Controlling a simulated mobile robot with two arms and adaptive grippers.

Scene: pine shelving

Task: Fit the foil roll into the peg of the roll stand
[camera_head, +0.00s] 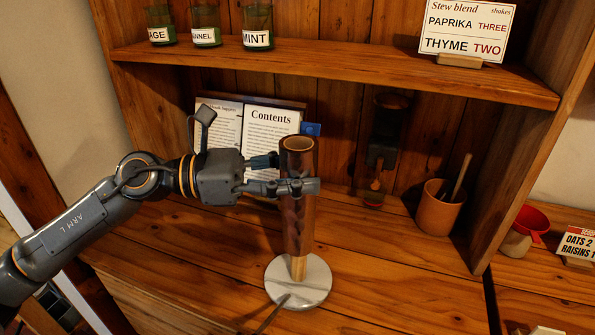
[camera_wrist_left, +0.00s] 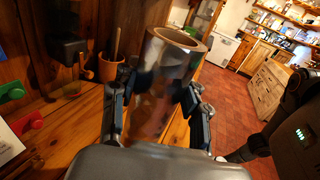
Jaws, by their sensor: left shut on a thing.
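The foil roll (camera_head: 297,222) is a dark, shiny upright tube with an open top. It also shows in the left wrist view (camera_wrist_left: 172,59). My left gripper (camera_head: 298,178) is shut on its upper half, with its fingers on either side. The roll stand has a round pale base (camera_head: 316,287) on the wooden counter and a wooden peg (camera_head: 299,268). The lower part of the peg shows directly below the roll, whose lower end is above the base. I cannot tell how far the peg is inside the roll. My right gripper is not in view.
An open book (camera_head: 270,135) stands behind the roll. A terracotta pot (camera_head: 439,207) with utensils and a dark dispenser (camera_head: 385,135) stand to the right. A shelf (camera_head: 330,62) with jars runs above. The counter right of the stand is clear.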

